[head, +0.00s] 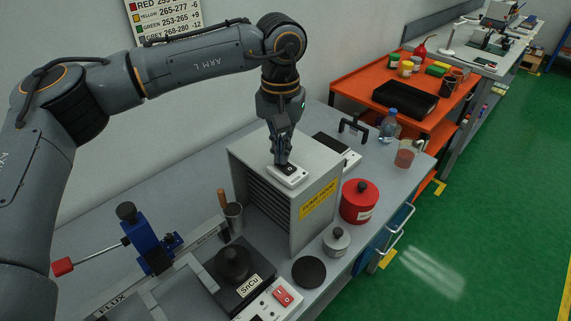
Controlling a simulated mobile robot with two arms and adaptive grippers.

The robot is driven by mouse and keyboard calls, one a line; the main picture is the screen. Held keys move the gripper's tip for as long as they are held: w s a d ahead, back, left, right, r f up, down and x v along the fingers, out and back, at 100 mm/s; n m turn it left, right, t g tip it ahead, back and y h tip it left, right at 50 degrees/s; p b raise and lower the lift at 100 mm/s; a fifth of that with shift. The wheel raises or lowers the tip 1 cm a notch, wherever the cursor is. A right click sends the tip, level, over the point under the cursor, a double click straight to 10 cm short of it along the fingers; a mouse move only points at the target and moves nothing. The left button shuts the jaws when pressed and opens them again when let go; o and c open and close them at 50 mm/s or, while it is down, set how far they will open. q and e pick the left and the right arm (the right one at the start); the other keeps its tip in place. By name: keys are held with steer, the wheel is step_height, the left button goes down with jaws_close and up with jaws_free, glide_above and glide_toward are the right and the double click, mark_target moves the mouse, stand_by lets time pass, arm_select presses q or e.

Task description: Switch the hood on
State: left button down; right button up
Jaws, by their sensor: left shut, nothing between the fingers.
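The fume hood (276,219) is a grey box with a slatted side and a yellow label, standing on the grey bench. A small white switch plate (298,178) lies on its top. My left gripper (283,163) points straight down over this plate, with its fingers shut and nothing between them. The fingertips are at or just above the plate's dark part; I cannot tell whether they touch it. The fingers hide part of the switch, so its position does not show. My right gripper is not in view.
A red canister (359,202), a small grey pot (337,241) and a black disc (309,271) stand right of the hood. A blue clamp device (148,243) and a metal cup (233,217) are to its left. An orange cart (350,84) stands behind.

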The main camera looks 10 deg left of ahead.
arm_select(q)
steer(key=shift+f, duration=0.25)
steer(key=shift+r, duration=0.15)
steer(key=shift+r+p, duration=2.1)
steer(key=shift+r, duration=1.35)
steer(key=shift+f, duration=0.1)
